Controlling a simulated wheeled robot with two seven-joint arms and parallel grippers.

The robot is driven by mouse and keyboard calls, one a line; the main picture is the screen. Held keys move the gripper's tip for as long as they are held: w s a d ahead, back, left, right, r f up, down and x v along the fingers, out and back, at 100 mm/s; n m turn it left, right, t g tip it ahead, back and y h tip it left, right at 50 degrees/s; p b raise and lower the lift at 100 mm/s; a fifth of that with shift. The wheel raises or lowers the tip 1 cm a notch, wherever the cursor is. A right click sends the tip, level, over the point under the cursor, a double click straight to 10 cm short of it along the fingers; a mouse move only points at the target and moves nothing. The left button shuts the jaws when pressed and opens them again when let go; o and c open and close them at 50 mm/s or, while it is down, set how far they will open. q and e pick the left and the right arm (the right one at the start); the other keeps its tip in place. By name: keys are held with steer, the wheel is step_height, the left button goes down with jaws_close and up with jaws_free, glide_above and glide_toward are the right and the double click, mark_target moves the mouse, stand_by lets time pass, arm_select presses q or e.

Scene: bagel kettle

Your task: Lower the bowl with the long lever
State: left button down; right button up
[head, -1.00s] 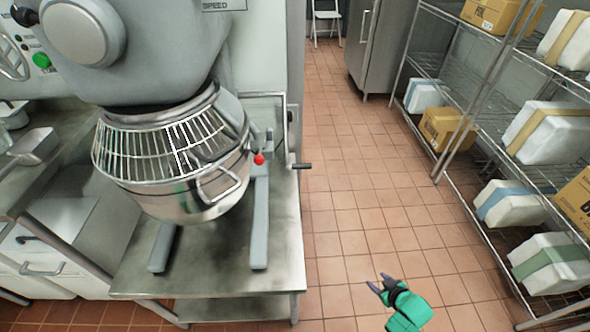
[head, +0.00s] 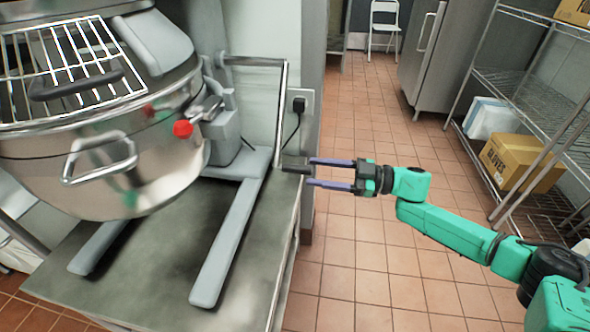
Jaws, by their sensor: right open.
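The steel mixer bowl (head: 110,160) with its wire guard (head: 65,65) hangs raised above the two legs of the mixer base. The long lever (head: 282,110) is a bent grey rod at the right of the mixer, with a black grip (head: 294,168) at its lower end. My right gripper (head: 311,173) is open, its two purple fingers pointing left, one above and one below the level of the grip. The fingertips are at the outer end of the grip; I cannot tell whether they touch it. My left gripper is out of view.
A red knob (head: 182,128) sits on a short lever by the bowl. A steel table (head: 160,260) carries the mixer. Wire shelves (head: 535,90) with boxes stand at the right. The tiled floor (head: 370,260) between is open.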

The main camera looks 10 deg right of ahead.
mark_target(279, 168)
steer(key=x, duration=0.5)
steer(key=shift+w+a, duration=0.1)
steer(key=shift+a, duration=0.2)
jaws_close()
stand_by(1.0)
